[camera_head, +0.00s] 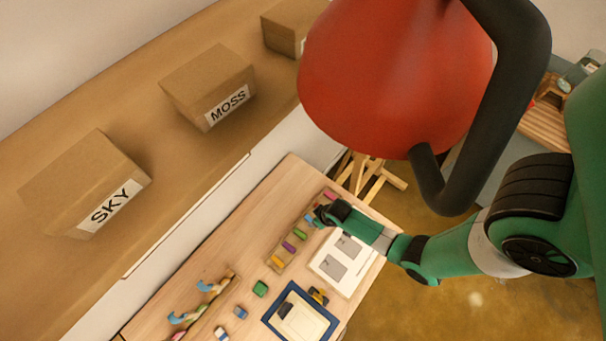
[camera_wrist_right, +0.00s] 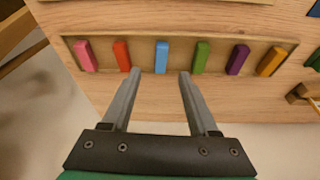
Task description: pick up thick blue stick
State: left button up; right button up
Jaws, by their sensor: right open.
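A light blue stick (camera_wrist_right: 162,57) stands in a shallow wooden tray (camera_wrist_right: 218,71), between a red stick (camera_wrist_right: 121,56) and a green stick (camera_wrist_right: 201,57). My right gripper (camera_wrist_right: 158,78) is open and empty, its fingertips on either side of the blue stick's line and just short of it. In the head view the right gripper (camera_head: 322,215) is over the far part of the tray (camera_head: 275,266), and a bit of the blue stick (camera_head: 309,220) shows beside it. My left gripper is not in view.
Pink (camera_wrist_right: 86,56), purple (camera_wrist_right: 238,60) and orange (camera_wrist_right: 270,62) sticks share the tray. A white panel with grey squares (camera_head: 328,283) and a blue-framed tray (camera_head: 274,304) lie nearby. Boxes labelled SKY (camera_head: 85,185) and MOSS (camera_head: 207,85) stand on a shelf. A red lamp-like shape (camera_head: 390,80) blocks part of the head view.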

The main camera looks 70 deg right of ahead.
aim_at(311, 220)
jog(key=shift+f, duration=0.2)
jog(key=b+x, duration=0.4)
jog(key=x, duration=0.2)
jog(key=shift+w, duration=0.25)
grip_shut()
